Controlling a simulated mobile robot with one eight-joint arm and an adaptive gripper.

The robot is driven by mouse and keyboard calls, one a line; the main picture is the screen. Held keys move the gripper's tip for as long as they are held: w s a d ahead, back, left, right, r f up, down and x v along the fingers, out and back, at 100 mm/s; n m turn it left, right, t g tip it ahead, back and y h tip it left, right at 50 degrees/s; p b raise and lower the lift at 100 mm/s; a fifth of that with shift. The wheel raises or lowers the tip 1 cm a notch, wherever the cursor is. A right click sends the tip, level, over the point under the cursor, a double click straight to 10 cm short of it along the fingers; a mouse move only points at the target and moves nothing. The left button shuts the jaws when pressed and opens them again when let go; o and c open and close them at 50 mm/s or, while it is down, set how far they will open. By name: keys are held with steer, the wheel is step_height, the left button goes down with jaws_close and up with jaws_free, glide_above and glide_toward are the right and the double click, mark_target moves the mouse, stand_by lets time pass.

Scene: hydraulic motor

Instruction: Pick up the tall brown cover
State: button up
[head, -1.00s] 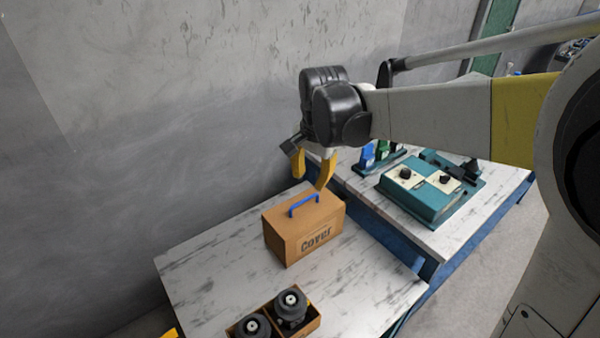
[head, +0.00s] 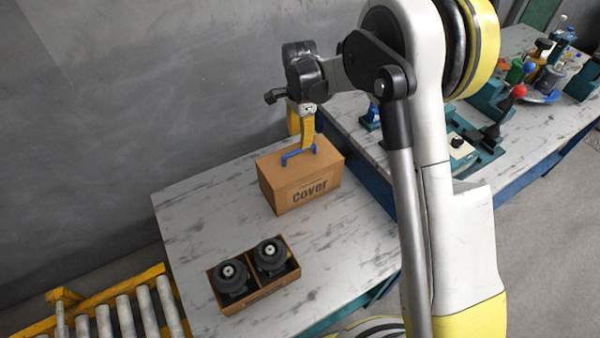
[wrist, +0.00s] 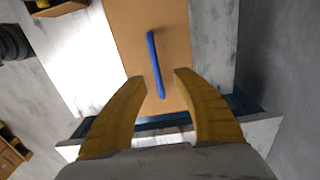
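The tall brown cover (head: 302,181) is a brown box marked "COVER" with a blue handle (head: 299,155) on top. It stands upright on the marble-patterned table. My gripper (head: 301,146) is above the box, with its yellow fingers pointing down at the handle. In the wrist view, my gripper (wrist: 160,76) is open, its two fingers apart on either side of the near end of the blue handle (wrist: 155,65). The brown top of the cover (wrist: 172,20) lies beneath. I cannot tell whether the fingers touch the handle.
A low brown box (head: 232,308) holding two dark round parts stands in front of the cover on the same table (head: 200,215). A roller conveyor (head: 105,318) is at lower left. A second table at right holds teal fixtures and tools. A grey wall is behind.

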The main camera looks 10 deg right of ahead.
mark_target(300, 150)
steer(key=f+b, duration=0.1)
steer(key=f, duration=0.2)
steer(key=f+b, duration=0.1)
steer(key=f, duration=0.1)
steer(key=shift+s+a+f+b, duration=0.1)
steer(key=shift+s+f+b, duration=0.05)
steer(key=shift+s+b, duration=0.15)
jaws_close()
